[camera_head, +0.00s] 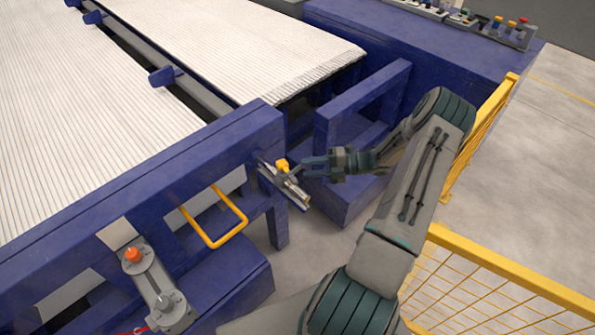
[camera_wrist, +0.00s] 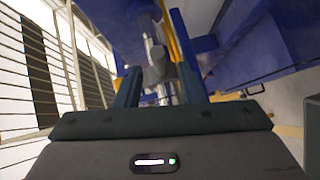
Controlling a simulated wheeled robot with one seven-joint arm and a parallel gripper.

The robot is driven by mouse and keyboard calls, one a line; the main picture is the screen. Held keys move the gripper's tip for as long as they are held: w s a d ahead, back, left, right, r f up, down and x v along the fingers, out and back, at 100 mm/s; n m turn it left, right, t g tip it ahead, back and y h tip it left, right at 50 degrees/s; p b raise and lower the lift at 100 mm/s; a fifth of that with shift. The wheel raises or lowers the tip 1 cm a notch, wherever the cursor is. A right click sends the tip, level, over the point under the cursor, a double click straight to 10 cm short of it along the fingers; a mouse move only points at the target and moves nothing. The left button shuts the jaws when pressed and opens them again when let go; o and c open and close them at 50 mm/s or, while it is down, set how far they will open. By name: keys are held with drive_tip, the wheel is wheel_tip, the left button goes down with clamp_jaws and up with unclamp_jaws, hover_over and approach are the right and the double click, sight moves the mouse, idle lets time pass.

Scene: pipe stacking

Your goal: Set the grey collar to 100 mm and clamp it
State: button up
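The grey collar (camera_head: 291,181) sits on a short metal rail (camera_head: 298,196) at the corner of the blue frame. A small yellow piece (camera_head: 282,165) stands on top of it. My gripper (camera_head: 304,166) reaches in from the right, its fingertips close beside the collar. In the wrist view, my gripper (camera_wrist: 159,68) has its fingers apart, with a grey part (camera_wrist: 156,73) between or just beyond the tips. I cannot tell whether the fingers touch it. Any scale marks on the rail are too small to read.
A blue frame (camera_head: 150,175) carries a yellow loop handle (camera_head: 229,237) left of the rail. Pale pipes (camera_head: 230,40) lie stacked behind. A yellow mesh fence (camera_head: 490,278) stands right of my arm. A control panel (camera_head: 505,30) tops the blue cabinet at the back.

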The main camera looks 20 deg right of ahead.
drive_tip(key=b+v, duration=0.1)
drive_tip(key=v, duration=0.7)
drive_tip(key=shift+d+b, duration=0.25)
drive_tip(key=shift+b, duration=0.1)
